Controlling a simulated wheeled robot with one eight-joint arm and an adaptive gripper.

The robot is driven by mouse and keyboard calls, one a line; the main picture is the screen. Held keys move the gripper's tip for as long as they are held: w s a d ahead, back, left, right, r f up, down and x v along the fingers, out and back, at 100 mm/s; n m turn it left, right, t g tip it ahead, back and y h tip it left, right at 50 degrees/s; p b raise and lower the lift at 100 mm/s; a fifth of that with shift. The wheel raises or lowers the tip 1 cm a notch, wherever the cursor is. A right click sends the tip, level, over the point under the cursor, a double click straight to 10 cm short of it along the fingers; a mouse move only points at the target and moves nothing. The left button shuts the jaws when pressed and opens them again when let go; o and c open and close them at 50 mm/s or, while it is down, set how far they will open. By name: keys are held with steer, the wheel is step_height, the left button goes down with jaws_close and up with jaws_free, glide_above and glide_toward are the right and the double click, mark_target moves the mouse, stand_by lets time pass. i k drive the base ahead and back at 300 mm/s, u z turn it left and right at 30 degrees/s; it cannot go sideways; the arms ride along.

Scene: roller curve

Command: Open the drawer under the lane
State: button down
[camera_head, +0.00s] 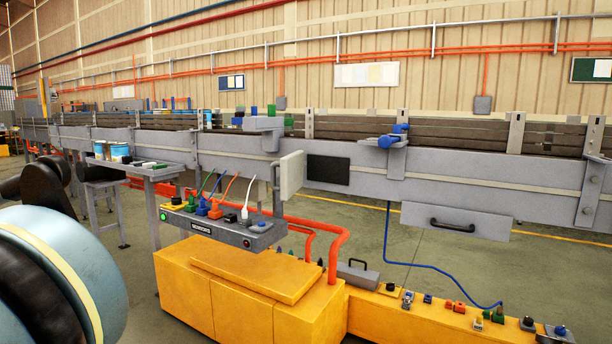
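The drawer (490,225) is a flat grey front with a black bar handle (455,225). It hangs under the grey side rail of the lane (500,190) at the right of the head view. Only its front face shows, and it looks shut. Links of my arm, pale blue and black, fill the lower left corner. My gripper is not in view, so its opening and its distance from the drawer cannot be seen.
A yellow cabinet (230,290) and a low yellow ledge (400,322) with small connectors stand in front of the lane. A grey socket box (215,228) with cables sits above the cabinet. A blue cable (388,240) hangs left of the drawer. Floor shows below the drawer.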

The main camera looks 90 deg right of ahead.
mark_target(492, 227)
steer(key=z, duration=3.45)
steer(key=i, duration=1)
steer(key=z, duration=1.4)
